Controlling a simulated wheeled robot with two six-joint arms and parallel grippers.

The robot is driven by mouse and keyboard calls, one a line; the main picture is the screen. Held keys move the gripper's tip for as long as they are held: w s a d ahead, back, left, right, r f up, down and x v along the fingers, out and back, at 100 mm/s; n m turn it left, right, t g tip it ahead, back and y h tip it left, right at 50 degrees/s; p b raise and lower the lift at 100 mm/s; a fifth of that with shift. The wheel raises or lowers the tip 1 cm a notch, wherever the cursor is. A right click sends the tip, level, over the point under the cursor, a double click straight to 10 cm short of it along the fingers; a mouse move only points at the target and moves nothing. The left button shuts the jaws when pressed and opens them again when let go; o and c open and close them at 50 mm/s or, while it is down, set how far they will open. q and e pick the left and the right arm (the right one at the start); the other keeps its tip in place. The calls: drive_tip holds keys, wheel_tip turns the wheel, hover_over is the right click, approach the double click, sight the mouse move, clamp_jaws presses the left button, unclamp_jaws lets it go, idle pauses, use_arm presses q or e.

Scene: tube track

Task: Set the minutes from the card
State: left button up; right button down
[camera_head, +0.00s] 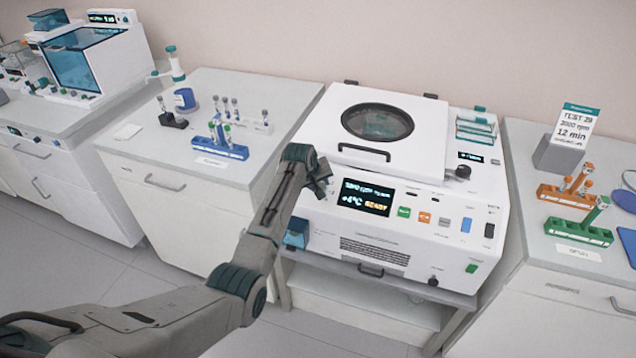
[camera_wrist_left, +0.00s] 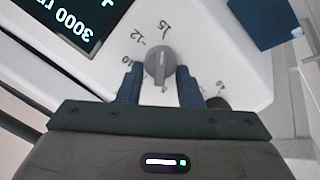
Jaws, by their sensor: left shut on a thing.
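The card (camera_head: 575,122) stands at the back right and reads "12 min" in its lower part. The white centrifuge (camera_head: 400,165) has a closed lid with a round window and a display (camera_head: 365,197) on its front. My left gripper (camera_head: 322,184) is at the left end of that front panel. In the left wrist view its two dark fingers (camera_wrist_left: 158,84) are shut on a grey dial knob (camera_wrist_left: 158,64), one on each side. Marks "12" and "15" show around the knob's far side. The knob's ridge points roughly between them; lower marks are partly hidden by the fingers.
A blue block (camera_wrist_left: 265,22) and a small dark knob (camera_wrist_left: 218,103) are near the gripper. Orange (camera_head: 565,196) and green (camera_head: 578,232) tube racks stand on the right counter, a blue rack (camera_head: 222,148) on the left one. Floor in front is free.

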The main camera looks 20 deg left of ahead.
use_arm(q)
drive_tip(key=n+p, duration=0.1)
drive_tip(key=n, duration=0.1)
drive_tip(key=n+p, duration=0.2)
drive_tip(key=shift+s+a, duration=0.15)
drive_tip(key=shift+a, duration=0.05)
drive_tip(key=shift+s+a+f+n+t+p, duration=0.1)
drive_tip(key=shift+n+t+p, duration=0.15)
drive_tip(key=shift+n+p, duration=0.75)
drive_tip(key=shift+s+f+n+t+p, duration=0.1)
drive_tip(key=shift+n+t+p, duration=0.25)
drive_tip(key=shift+n, duration=1.15)
drive_tip(key=o, duration=1)
drive_tip(key=shift+c, duration=0.2)
drive_tip(key=b+v, duration=0.2)
drive_tip(key=v, duration=0.8)
drive_tip(key=shift+a+r, duration=0.25)
drive_tip(key=shift+r, duration=0.05)
drive_tip(key=shift+s, duration=0.2)
